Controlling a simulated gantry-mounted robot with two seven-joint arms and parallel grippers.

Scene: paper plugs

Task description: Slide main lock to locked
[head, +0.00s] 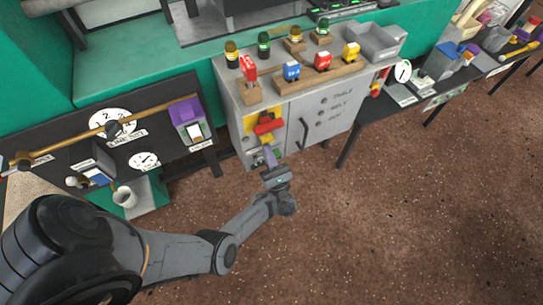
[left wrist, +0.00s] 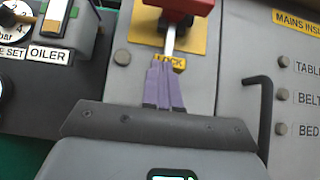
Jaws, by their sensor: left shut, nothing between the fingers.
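The main lock shows as a red piece (head: 264,123) on a yellow plate on the front of the grey cabinet (head: 290,112). In the left wrist view the red piece (left wrist: 185,8) is at the top edge, partly cut off. My left gripper (head: 270,158) is just below the red piece. I cannot tell whether the fingertips touch the bar. My right gripper is not in view.
Coloured plugs stand on the cabinet top beside a grey bin (head: 376,42). A black handle (left wrist: 265,110) is right of my gripper. A dark panel with dials (head: 110,125) and a purple-topped box (head: 186,112) is at left. The brown floor (head: 400,220) is open in front.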

